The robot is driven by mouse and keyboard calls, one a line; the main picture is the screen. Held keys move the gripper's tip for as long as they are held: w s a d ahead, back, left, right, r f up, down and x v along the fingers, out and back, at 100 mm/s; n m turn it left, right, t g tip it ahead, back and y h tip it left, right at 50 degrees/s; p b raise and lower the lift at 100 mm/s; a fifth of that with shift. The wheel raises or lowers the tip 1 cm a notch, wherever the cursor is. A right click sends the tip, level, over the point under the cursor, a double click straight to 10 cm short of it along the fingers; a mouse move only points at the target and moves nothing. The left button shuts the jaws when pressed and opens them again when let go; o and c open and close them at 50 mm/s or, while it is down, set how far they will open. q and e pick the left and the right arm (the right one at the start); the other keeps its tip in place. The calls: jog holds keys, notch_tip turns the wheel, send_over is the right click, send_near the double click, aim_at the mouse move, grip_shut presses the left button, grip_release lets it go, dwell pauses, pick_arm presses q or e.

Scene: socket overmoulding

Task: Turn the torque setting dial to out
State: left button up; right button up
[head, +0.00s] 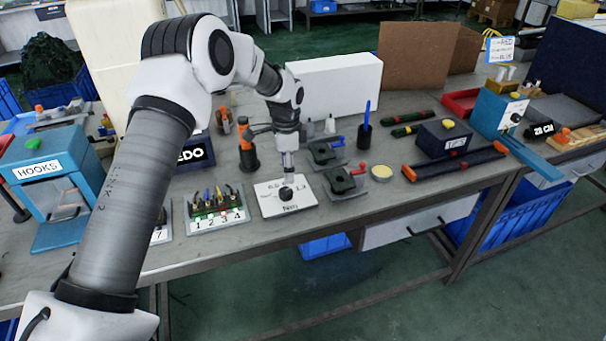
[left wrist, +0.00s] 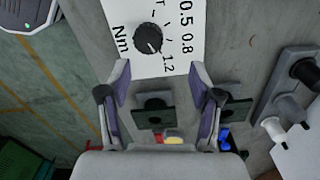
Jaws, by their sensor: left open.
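The torque setting dial (head: 286,193) is a black round knob on a white plate (head: 268,207) marked "Nm", lying near the table's front edge. In the left wrist view the knob (left wrist: 148,38) shows with 0.5, 0.8 and 1.2 printed around it. A pale mark on the knob seems to face the 1.2 side. The "out" label cannot be read. My left gripper (left wrist: 160,75) is open and empty, its fingers apart, pointing down; in the head view it (head: 288,172) is just above and behind the dial. My right gripper is not in view.
A plate with numbered levers (head: 215,212) stands left of the dial plate. An orange-and-black tool (head: 247,150) stands behind left. A white box (head: 330,95) is at the back.

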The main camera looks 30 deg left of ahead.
aim_at(284, 191)
pick_arm(q)
jog(key=shift+f, duration=0.25)
jog(key=s+f, duration=0.3)
jog(key=shift+s, duration=0.25)
jog(key=f, duration=0.1)
jog(key=w+f, duration=0.1)
jog(key=f, duration=0.1)
jog(key=shift+w+f, duration=0.1)
jog(key=shift+w, duration=0.2)
jog(key=shift+s+r, duration=0.3)
jog(key=shift+r, duration=0.05)
jog(key=shift+c, duration=0.6)
jog(key=c, duration=1)
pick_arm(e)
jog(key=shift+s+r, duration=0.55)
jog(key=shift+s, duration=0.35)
